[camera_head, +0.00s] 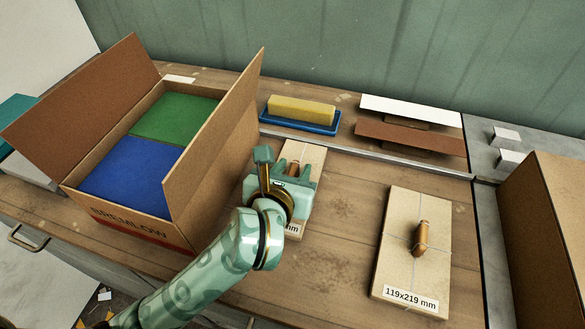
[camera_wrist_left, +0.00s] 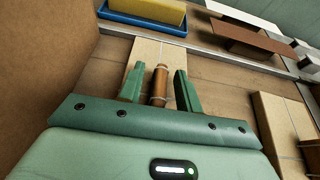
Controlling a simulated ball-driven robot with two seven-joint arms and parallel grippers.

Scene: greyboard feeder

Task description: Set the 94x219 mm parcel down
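A pale greyboard parcel (camera_head: 306,150) with a wooden peg handle lies on the bench beside the carton, seemingly flat. Its label is mostly covered by my arm; only "mm" shows. It also appears in the left wrist view (camera_wrist_left: 147,51). My left gripper (camera_head: 297,172) is low over this parcel. In the left wrist view its fingers (camera_wrist_left: 160,84) stand on either side of the wooden handle (camera_wrist_left: 160,80), with a narrow gap on each side, so it looks open around the handle. My right gripper is in neither view.
An open carton (camera_head: 205,170) holding green and blue blocks stands close on the left. A larger parcel (camera_head: 402,225) labelled 119x219 mm lies to the right. A blue tray (camera_head: 325,128) with a yellow block (camera_head: 300,109) sits behind a metal rail. Bare bench lies between the parcels.

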